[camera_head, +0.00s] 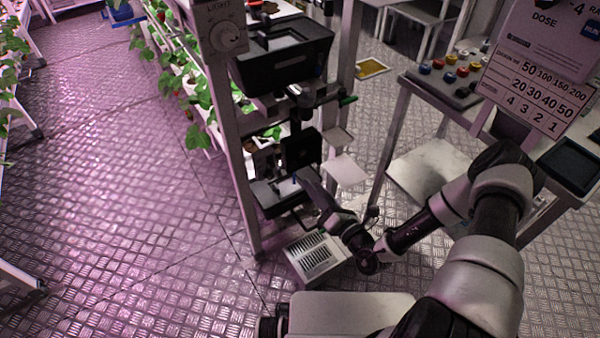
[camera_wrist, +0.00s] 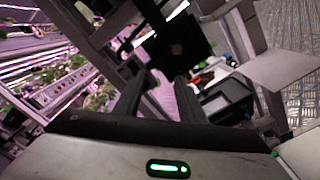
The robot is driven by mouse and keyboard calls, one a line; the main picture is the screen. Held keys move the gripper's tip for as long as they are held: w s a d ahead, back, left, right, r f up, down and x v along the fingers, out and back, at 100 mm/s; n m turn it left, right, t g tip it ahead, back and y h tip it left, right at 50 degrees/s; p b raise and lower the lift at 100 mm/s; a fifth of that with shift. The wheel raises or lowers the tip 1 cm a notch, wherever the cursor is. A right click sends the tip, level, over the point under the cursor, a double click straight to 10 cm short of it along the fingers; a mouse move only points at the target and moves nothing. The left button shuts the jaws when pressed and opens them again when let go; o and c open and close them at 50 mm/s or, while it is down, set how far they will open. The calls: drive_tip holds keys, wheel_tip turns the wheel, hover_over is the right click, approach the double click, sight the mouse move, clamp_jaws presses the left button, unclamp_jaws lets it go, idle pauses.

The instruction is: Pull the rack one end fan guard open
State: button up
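A black square panel (camera_head: 301,148) is mounted on the end of the near rack; it looks like the fan guard, but I cannot be sure. In the wrist view a dark square panel (camera_wrist: 180,48) with a small brownish centre shows beyond the fingers, probably the same one. Its hinge and free edge are not clear. My gripper (camera_head: 308,184) is low at the rack end, just below the panel in the head view. In the wrist view its two dark fingers (camera_wrist: 158,88) stand apart with nothing seen between them. Contact with the panel cannot be told.
A black bin (camera_head: 282,52) sits above the panel and a dark tray (camera_head: 277,197) below it. A white slotted box (camera_head: 314,257) is on the floor. A bench with coloured buttons (camera_head: 450,75) stands right. Open metal floor (camera_head: 120,220) lies left.

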sight(296, 166)
drive_tip(key=b+x, duration=0.1)
drive_tip(key=x, duration=0.7)
drive_tip(key=shift+w+a, duration=0.2)
clamp_jaws()
